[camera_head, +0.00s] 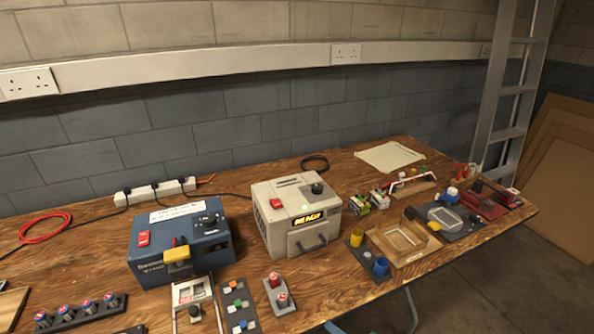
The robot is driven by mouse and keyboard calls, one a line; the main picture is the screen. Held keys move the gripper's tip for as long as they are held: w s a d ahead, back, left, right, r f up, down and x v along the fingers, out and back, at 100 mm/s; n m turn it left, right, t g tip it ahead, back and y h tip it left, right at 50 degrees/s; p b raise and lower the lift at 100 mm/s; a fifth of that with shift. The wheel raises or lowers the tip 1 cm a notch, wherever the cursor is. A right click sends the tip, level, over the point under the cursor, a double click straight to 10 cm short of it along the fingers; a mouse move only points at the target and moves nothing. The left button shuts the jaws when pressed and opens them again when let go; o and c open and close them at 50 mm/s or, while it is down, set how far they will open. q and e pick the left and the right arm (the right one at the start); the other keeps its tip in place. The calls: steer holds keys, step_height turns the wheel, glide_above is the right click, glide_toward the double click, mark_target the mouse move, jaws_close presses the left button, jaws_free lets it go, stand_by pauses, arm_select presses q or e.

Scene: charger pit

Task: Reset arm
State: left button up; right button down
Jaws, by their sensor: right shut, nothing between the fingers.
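I see neither my left gripper nor my right gripper clearly anywhere in the head view. No arm of mine can be made out over the wooden workbench (330,288). On the bench stand a blue charger box (190,262), with a yellow plug-like piece (177,257) at its front, and a beige charger box (272,232) with a red switch, a black knob and a yellow-lettered label.
A white power strip (155,192) and a red cable coil (45,230) lie at the back left. Small fixtures and a wooden tray (428,250) crowd the front and right. A ladder (512,90) and cardboard sheets (562,170) stand at right. Some bench between is bare.

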steer(key=s+d+f+n+g+h, duration=0.2)
steer(key=s+d+n+g+h, duration=0.15)
steer(key=s, duration=0.45)
steer(key=s+d+f+n+g+h, duration=0.3)
steer(key=s+n, duration=0.2)
steer(key=s, duration=0.3)
step_height(320, 180, down, 15)
steer(key=s+g, duration=0.1)
steer(key=s, duration=0.1)
steer(key=s+d+f+g, duration=0.1)
steer(key=s+d+f, duration=0.1)
steer(key=s+f, duration=0.8)
steer(key=shift+s+d+g+p, duration=0.2)
steer(key=shift+s+g+p, duration=0.2)
steer(key=shift+s, duration=0.55)
